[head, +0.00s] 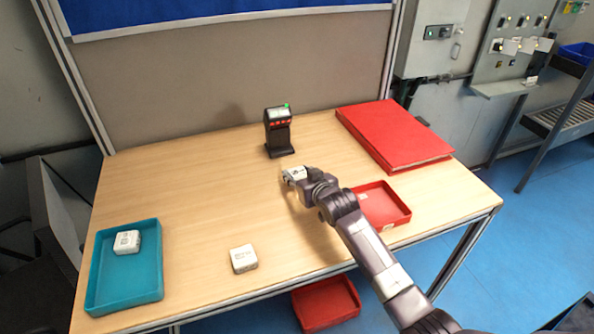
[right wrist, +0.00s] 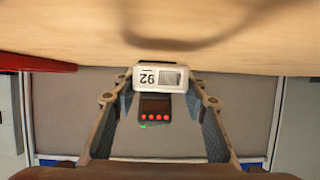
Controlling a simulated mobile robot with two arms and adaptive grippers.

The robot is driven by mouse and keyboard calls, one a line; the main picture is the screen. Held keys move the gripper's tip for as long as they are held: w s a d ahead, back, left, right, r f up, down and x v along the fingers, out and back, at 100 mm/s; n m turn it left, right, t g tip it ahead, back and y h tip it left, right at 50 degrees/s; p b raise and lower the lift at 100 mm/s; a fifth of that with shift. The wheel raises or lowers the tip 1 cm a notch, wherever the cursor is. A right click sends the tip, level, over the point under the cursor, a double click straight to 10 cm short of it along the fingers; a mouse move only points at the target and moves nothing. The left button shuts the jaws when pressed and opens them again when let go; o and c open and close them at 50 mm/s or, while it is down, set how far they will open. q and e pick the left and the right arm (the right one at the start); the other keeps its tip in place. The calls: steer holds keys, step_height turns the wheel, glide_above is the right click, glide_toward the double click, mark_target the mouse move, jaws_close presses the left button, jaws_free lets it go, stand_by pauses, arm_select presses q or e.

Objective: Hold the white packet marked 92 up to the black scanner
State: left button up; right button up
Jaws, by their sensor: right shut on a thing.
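The white packet marked 92 (head: 297,173) is between the fingertips of my right gripper (head: 292,179), which is shut on it. In the right wrist view the packet (right wrist: 160,79) shows its upside-down 92 and barcode label. The black scanner (head: 279,141) stands upright at the back middle of the table, with a lit screen, red buttons and a green light. The held packet is in front of the scanner and apart from it. The scanner (right wrist: 153,107) also shows beyond the packet in the right wrist view. My left gripper is not in view.
A teal tray (head: 99,277) at the left holds a white packet (head: 127,242). Another white packet (head: 243,258) lies near the front edge. A red tray (head: 396,199) is beside my right arm. A red binder (head: 390,132) lies at the back right. The table's left middle is clear.

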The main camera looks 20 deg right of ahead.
steer(key=s+r+p, duration=0.9)
steer(key=s+p, duration=0.3)
steer(key=shift+d+r, duration=0.25)
steer(key=shift+f, duration=0.1)
